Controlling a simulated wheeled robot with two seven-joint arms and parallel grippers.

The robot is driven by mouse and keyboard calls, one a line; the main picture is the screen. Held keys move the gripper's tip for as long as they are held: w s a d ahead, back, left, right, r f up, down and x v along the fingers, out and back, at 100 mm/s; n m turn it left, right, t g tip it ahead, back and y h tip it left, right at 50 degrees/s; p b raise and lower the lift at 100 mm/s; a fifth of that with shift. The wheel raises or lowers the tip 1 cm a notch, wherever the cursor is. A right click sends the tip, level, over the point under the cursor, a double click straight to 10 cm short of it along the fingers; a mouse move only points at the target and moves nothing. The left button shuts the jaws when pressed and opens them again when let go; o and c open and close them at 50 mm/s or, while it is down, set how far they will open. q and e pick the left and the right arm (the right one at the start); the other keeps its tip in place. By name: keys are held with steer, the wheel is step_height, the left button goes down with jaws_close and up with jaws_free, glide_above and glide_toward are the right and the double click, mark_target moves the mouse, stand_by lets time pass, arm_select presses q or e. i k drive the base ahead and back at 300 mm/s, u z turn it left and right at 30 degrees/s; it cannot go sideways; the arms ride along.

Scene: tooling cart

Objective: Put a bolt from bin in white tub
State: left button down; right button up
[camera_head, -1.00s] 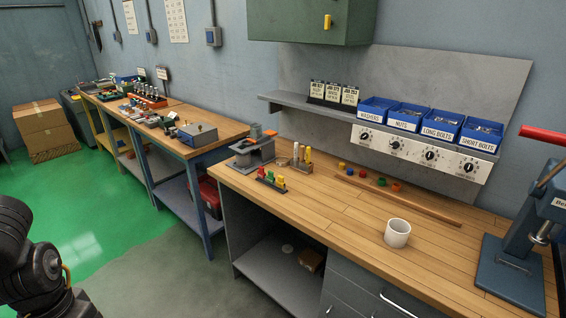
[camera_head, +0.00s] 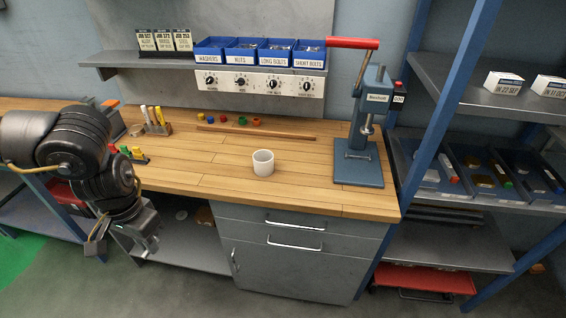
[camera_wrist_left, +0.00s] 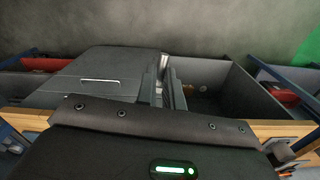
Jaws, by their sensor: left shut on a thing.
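The white tub (camera_head: 263,163) stands upright on the wooden bench, its inside looking empty. The blue bins of long bolts (camera_head: 275,60) and short bolts (camera_head: 308,61) sit on the shelf above, beside the washers (camera_head: 213,57) and nuts (camera_head: 243,57) bins. My left gripper (camera_head: 148,246) hangs low in front of the bench, left of the drawers, well below and left of the tub. In the left wrist view its fingers (camera_wrist_left: 165,84) are shut on a small, mostly hidden bolt (camera_wrist_left: 164,62). My right gripper is not in view.
A blue press (camera_head: 359,162) with a red lever stands right of the tub. A wooden strip (camera_head: 255,133) and small coloured pieces lie behind it. A pen holder (camera_head: 155,129) is at the left. The bench around the tub is clear.

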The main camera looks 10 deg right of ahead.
mark_target(266, 169)
steer(key=z, duration=0.15)
steer(key=i, duration=1)
